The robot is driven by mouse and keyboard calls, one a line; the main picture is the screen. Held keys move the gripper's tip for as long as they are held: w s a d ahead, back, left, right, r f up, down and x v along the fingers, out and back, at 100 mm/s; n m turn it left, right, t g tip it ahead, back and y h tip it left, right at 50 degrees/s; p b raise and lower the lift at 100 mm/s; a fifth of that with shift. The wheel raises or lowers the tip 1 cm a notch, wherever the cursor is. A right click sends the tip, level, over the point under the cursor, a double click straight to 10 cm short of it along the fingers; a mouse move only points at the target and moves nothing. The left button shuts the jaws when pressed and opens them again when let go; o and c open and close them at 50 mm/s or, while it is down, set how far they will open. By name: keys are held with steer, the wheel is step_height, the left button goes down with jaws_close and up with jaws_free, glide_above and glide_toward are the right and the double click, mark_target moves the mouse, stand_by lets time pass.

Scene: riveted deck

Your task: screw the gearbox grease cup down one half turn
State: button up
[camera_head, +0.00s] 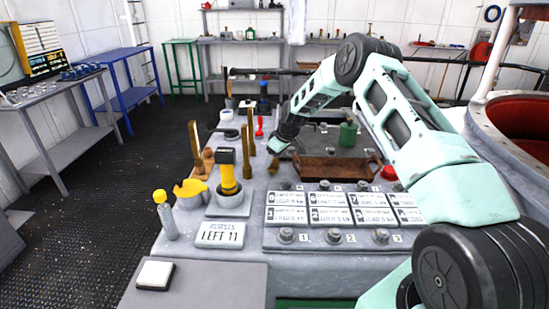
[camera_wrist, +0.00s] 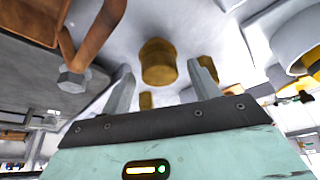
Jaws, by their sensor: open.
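My gripper (camera_wrist: 165,82) is open, with its two grey fingers spread apart in the wrist view. A round brass cap (camera_wrist: 158,62), which looks like the grease cup, shows just beyond and between the fingertips. A clear gap shows on each side of it, and nothing is held. Another brass piece (camera_wrist: 207,68) is partly hidden behind the right finger, and a small brass piece (camera_wrist: 146,101) shows nearer the palm. In the head view my gripper (camera_head: 282,141) is low over the deck of the machine, left of the rusty tray; its fingertips are hard to make out there.
The rusty brown tray (camera_head: 335,170) lies close to the right of my gripper. Upright brass levers (camera_head: 195,147) and a yellow-and-black plunger (camera_head: 228,175) stand to the left. A labelled panel (camera_head: 345,209) with knobs is in front. A red knob (camera_head: 388,173) is at the right.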

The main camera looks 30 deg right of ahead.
steer(key=c, duration=1)
steer(key=shift+m, duration=0.4)
steer(key=m, duration=0.1)
steer(key=m+h, duration=0.1)
steer(key=m, duration=0.1)
steer(key=m+h, duration=0.1)
steer(key=shift+a+m+b, duration=0.25)
steer(key=shift+m+b, duration=0.05)
steer(key=m+h, duration=0.2)
steer(key=m, duration=0.3)
steer(key=shift+w, duration=0.1)
steer(key=shift+m, duration=0.3)
steer(key=o, duration=1)
